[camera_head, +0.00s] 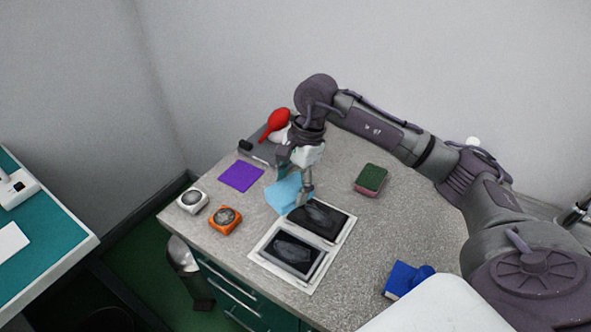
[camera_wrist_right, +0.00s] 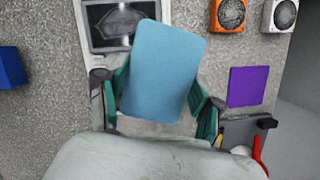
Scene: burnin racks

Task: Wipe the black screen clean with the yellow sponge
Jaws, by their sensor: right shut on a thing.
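My right gripper (camera_head: 306,186) is shut on a flat light-blue pad (camera_head: 284,194), which also shows between the fingers in the wrist view (camera_wrist_right: 163,70). The pad is over the far left edge of the white mat; whether it touches is unclear. Two black screens with grey smudges lie on the mat (camera_head: 258,258): a far one (camera_head: 320,218) and a near one (camera_head: 294,254) in a grey frame. One smudged screen (camera_wrist_right: 116,22) shows in the wrist view, partly behind the pad. No yellow sponge shows; a green-topped pink sponge (camera_head: 371,179) lies right of the gripper. My left gripper is not in view.
A purple cloth (camera_head: 241,176), a white gauge (camera_head: 192,200) and an orange gauge (camera_head: 225,220) are at the left. A blue object (camera_head: 405,281) sits front right.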

